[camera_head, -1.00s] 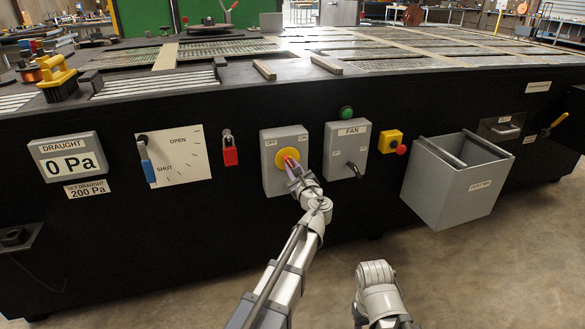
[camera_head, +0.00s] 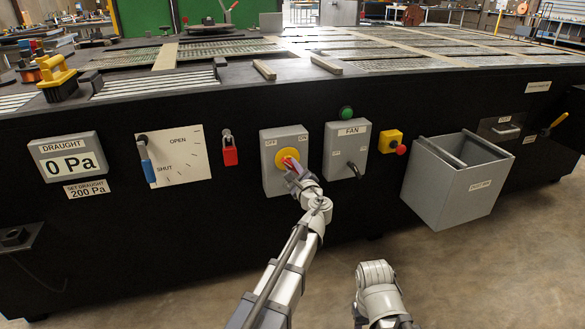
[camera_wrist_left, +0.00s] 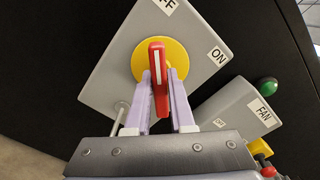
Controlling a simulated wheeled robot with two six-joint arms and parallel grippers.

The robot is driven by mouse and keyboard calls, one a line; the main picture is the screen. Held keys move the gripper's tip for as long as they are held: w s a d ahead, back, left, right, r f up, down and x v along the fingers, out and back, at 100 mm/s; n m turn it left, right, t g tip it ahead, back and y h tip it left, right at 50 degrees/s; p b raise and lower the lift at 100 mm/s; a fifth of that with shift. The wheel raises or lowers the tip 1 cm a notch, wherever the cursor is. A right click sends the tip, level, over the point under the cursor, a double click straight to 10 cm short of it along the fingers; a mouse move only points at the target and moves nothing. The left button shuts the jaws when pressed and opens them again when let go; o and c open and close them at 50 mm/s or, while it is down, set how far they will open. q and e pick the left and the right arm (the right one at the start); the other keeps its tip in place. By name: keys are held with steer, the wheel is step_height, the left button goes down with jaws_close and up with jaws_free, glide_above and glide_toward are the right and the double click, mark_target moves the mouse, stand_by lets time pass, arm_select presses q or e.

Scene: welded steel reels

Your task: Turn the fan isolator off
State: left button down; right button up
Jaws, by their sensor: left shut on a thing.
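The fan isolator (camera_head: 270,183) is a grey box on the black panel with OFF and ON labels, a yellow disc and a red handle (camera_head: 288,158). In the left wrist view the red handle (camera_wrist_left: 158,62) stands across the yellow disc (camera_wrist_left: 178,58), and its white-striped upper end points toward the OFF label. My left gripper (camera_wrist_left: 160,78) is shut on the handle, one pale purple finger on each side. In the head view my left gripper (camera_head: 292,172) partly covers the lower handle. My right arm shows at the bottom, but its gripper is out of view.
Right of the isolator is the FAN box (camera_head: 345,150) with a small lever and a green button (camera_head: 346,113) above. Further right are a yellow box with a red button (camera_head: 391,142) and a grey bin (camera_head: 455,190). A red padlock (camera_head: 230,156) hangs left.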

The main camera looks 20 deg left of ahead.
arm_select(q)
steer(key=c, duration=0.8)
jaws_free()
steer(key=v, duration=0.7)
steer(key=shift+s+d, duration=0.2)
steer(key=shift+s, duration=0.15)
